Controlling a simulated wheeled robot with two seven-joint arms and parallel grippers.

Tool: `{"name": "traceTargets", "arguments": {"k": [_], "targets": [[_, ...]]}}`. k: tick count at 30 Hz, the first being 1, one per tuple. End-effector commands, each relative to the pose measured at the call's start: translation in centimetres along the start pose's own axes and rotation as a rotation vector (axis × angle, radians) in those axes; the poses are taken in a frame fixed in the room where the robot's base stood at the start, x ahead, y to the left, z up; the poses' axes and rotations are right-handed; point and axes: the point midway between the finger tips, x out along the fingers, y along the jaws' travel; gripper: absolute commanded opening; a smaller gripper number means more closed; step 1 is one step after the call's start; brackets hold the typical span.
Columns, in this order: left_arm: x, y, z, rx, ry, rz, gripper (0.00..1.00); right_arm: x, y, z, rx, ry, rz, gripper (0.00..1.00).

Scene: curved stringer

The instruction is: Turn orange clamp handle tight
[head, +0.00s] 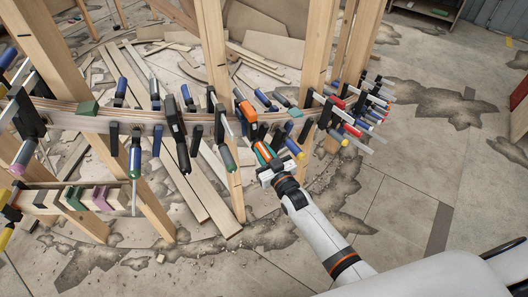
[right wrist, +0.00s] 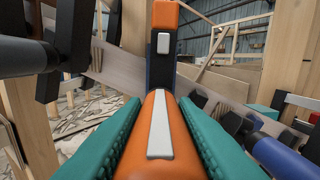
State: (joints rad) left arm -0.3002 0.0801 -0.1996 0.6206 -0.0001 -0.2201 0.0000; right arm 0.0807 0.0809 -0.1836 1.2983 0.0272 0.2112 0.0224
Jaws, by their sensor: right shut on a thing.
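The orange clamp (head: 246,110) sits on the curved wooden stringer (head: 150,117), near the middle of the head view. Its orange handle (right wrist: 160,135) with a white stripe points towards me in the right wrist view. My right gripper (head: 264,155) comes from the lower right and is shut on this handle. Its teal fingers (right wrist: 160,140) lie along both sides of the handle. The clamp's upper orange part (right wrist: 165,15) and dark bar stand beyond the handle. The handle is partly hidden by the fingers in the head view. My left gripper is not in view.
Several other clamps crowd the stringer, including a black one (head: 177,133) to the left and a bunch with red and blue parts (head: 350,115) to the right. Wooden posts (head: 317,50) rise around it. Loose planks (head: 195,185) lie on the floor. The floor at right is open.

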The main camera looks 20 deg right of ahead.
Motion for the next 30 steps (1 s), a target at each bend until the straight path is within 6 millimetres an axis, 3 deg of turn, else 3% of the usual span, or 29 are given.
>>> {"name": "traceTargets", "arguments": {"k": [20,21,24,30], "targets": [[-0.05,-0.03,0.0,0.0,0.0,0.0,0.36,-0.06,-0.06,-0.17,0.061,0.004,-0.001,0.03],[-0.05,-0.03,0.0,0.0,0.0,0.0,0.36,-0.06,-0.06,-0.17,0.061,0.004,-0.001,0.31],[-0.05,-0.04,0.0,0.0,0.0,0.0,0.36,-0.05,-0.06,-0.14,0.061,0.003,-0.001,0.47],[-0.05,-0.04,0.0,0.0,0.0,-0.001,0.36,-0.02,-0.04,-0.07,0.06,0.002,-0.001,0.48]]}}
